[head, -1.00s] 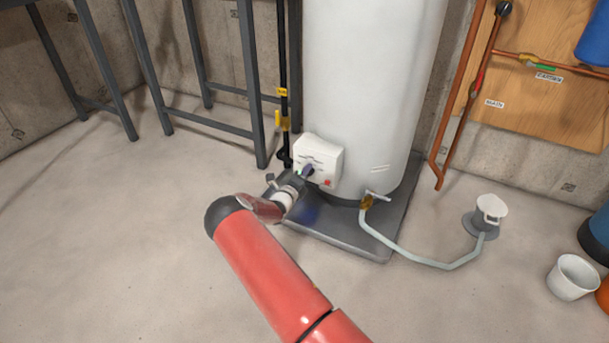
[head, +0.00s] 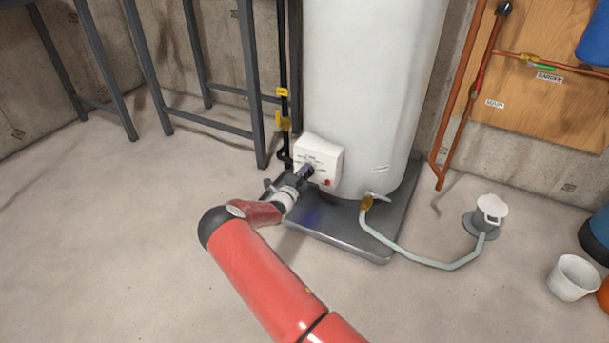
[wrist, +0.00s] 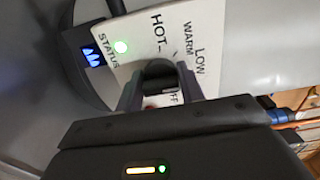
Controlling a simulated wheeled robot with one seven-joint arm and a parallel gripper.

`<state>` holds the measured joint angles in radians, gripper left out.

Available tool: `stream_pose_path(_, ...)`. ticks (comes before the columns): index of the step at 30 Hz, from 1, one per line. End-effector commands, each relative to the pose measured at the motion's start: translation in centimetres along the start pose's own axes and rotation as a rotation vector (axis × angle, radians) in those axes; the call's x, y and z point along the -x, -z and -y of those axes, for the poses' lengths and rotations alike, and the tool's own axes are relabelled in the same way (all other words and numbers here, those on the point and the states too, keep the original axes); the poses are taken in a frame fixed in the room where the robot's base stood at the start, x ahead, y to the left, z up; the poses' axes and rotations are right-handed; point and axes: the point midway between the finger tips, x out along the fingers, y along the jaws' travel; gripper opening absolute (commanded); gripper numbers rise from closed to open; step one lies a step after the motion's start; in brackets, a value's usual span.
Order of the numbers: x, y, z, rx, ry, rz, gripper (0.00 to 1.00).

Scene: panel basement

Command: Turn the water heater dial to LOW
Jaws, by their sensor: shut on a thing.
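The white water heater (head: 365,90) stands upright on a dark base. Its control box (head: 318,155) is low on its front; the label plate (wrist: 205,20) fills much of the wrist view, with HOT, WARM, LOW, STATUS and a partly covered OFF. The dark dial (wrist: 158,70) is between the fingers of my gripper (wrist: 160,82), which is shut on it. The dial's pointer is hard to make out, so I cannot tell its setting. In the head view my gripper (head: 303,173) reaches the box from the lower left.
A drain valve with a hose (head: 420,261) leads to a floor drain (head: 485,218) at right. A black pipe with yellow fittings (head: 283,122) runs close left of the heater. Grey metal legs (head: 250,85) stand behind it. A white bucket (head: 573,277) is far right. The left floor is clear.

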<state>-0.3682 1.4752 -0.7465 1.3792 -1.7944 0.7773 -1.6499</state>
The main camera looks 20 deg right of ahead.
Motion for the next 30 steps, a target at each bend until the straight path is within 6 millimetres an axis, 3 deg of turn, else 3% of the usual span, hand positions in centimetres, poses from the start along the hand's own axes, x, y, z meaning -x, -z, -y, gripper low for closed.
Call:
stream_pose_path(5,0.0,-0.1,0.0,-0.001,-0.001,0.003,0.15)
stream_pose_path(6,0.0,-0.1,0.0,-0.001,-0.001,0.003,0.43)
stream_pose_path(10,0.0,-0.1,0.0,-0.002,-0.001,0.002,0.58)
stream_pose_path(20,0.6,-0.1,0.0,-0.001,-0.001,0.002,0.58)
stream_pose_path(30,6.0,-0.2,0.1,-0.001,-0.001,0.003,0.58)
